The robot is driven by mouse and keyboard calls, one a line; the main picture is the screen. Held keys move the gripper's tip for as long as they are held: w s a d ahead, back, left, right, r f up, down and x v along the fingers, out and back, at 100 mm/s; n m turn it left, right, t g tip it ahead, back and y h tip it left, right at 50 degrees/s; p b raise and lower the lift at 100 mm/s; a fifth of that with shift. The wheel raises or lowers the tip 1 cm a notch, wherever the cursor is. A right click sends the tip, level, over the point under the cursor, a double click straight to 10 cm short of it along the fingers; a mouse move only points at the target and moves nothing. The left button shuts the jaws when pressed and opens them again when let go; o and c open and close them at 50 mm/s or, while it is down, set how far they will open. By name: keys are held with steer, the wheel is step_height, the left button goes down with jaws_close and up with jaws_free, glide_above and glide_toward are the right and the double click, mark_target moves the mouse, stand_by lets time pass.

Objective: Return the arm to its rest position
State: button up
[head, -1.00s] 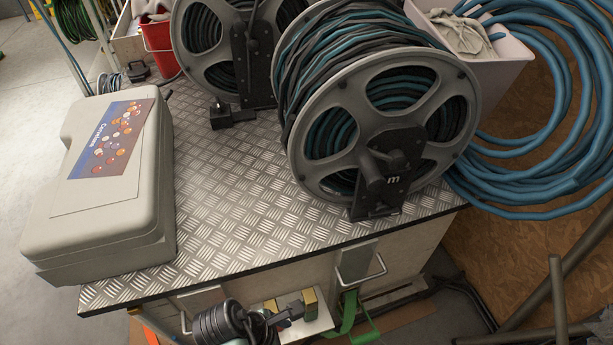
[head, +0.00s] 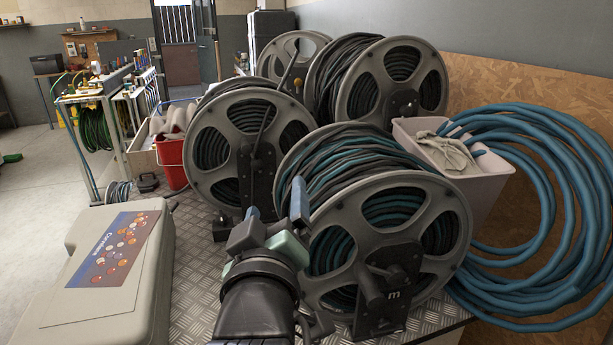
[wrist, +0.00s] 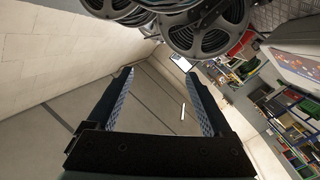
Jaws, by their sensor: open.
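My gripper (head: 278,205) shows in the head view at the lower middle, raised in front of the nearest hose reel (head: 385,225). Its two fingers stand apart with nothing between them. In the wrist view my gripper (wrist: 160,100) is open, with both fingers pointing away from the camera and bare floor and wall beyond. Whether it touches the reel cannot be told from the head view, but nothing is held. My dark wrist (head: 255,300) hides part of the metal bench top and the reel's left edge.
The checker-plate bench (head: 195,270) carries a grey case (head: 110,270) at left, several hose reels, a red bucket (head: 172,163) and a pale bin (head: 475,180). A loose blue hose coil (head: 565,200) hangs at right. Open floor (head: 35,175) lies at the far left.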

steer(key=s+d+r+m+t+p, duration=0.1)
steer(key=s+r+m+t, duration=0.15)
steer(key=s+r, duration=0.45)
steer(key=s+d+r+m+t, duration=0.2)
steer(key=s+r+t, duration=0.2)
steer(key=r, duration=0.8)
steer(key=s+d+r+m+t+p, duration=0.1)
steer(key=s+r+m+t, duration=0.3)
steer(key=r, duration=0.5)
step_height(320, 180, up, 11)
steer(key=n+p, duration=0.1)
steer(key=p, duration=1)
steer(key=shift+g+p, duration=0.4)
steer(key=shift+g, duration=0.05)
